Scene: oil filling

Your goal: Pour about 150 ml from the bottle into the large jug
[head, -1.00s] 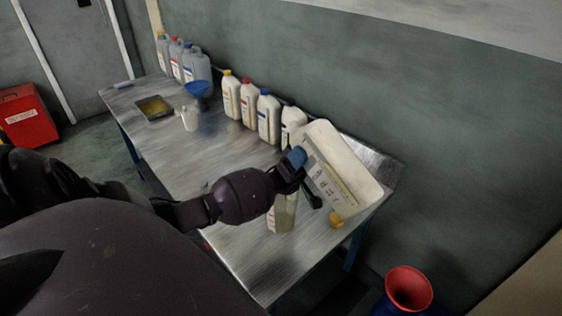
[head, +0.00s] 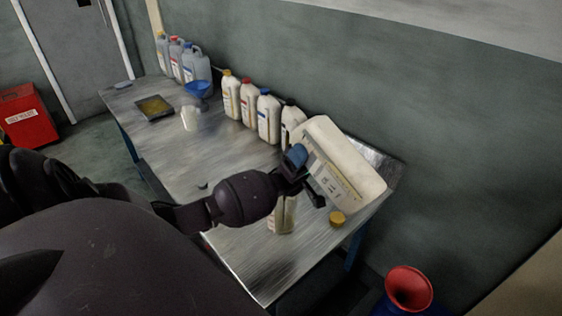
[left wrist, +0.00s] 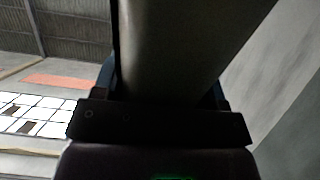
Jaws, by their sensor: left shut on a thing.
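My left gripper (head: 300,172) is shut on a large cream-white bottle (head: 352,160) with a printed label. The bottle is strongly tilted above the right part of the table. In the left wrist view the bottle (left wrist: 175,45) fills the space between the fingers. A pale jug (head: 282,217) stands upright on the table below my left gripper, its upper part hidden by the gripper. The bottle's mouth is hidden, and I cannot see a stream or read the jug's level. My right gripper is not in view.
A yellow cap (head: 337,218) lies near the table's front right edge. Several white bottles (head: 268,118) line the wall side. A smaller pale jug (head: 190,118), a blue funnel (head: 198,89) and a tray (head: 172,104) are farther left.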

